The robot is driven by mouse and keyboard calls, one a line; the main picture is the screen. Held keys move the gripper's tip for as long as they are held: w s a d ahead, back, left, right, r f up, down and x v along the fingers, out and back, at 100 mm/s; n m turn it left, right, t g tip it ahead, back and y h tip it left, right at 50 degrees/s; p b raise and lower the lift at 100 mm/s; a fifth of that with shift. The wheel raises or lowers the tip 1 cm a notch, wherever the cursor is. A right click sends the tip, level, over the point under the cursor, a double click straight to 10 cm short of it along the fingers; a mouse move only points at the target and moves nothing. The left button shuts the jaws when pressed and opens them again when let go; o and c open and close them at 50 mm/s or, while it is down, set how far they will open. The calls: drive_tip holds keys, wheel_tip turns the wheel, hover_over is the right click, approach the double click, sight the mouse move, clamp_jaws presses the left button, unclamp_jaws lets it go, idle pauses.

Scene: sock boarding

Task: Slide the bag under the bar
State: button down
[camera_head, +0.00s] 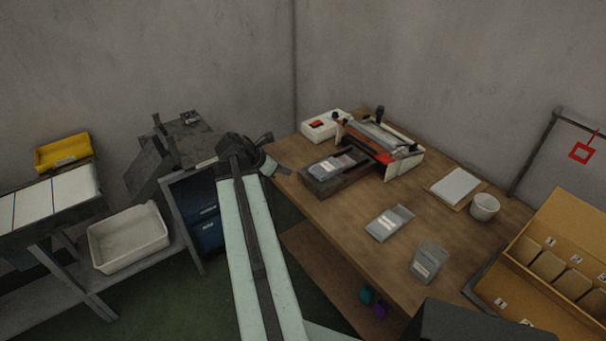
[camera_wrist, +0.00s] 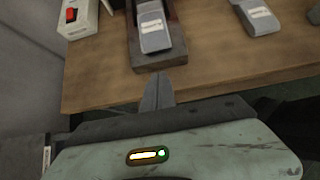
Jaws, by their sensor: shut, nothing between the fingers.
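A grey bag with a white label (camera_head: 334,163) lies flat on a dark block-like rest (camera_head: 324,186) in front of the sealer (camera_head: 401,163). The sealer's bar (camera_head: 384,134) runs along its top, beyond the bag; I cannot tell whether the bag's far end touches it. In the wrist view the bag (camera_wrist: 152,28) lies along the rest (camera_wrist: 160,58), its near end toward me. My gripper (camera_head: 286,171) is at the table's left edge, short of the rest. Its fingers (camera_wrist: 158,88) are shut and empty, pointing at the rest's near end. The bar is not in the wrist view.
A white box with a red switch (camera_head: 322,125) stands behind the rest. A numbered cardboard rack (camera_head: 560,250) stands at right.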

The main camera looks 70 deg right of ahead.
sight(315, 174)
drive_tip(key=b+x, duration=0.6)
drive_tip(key=x, duration=0.3)
drive_tip(key=shift+w+a+f, duration=0.1)
drive_tip(key=shift+f, duration=0.2)
drive_tip(key=s+d, duration=0.2)
drive_tip(key=d, duration=0.1)
drive_tip(key=shift+r, duration=0.1)
drive_tip(key=shift+s+d, duration=0.25)
drive_tip(key=shift+d, duration=0.15)
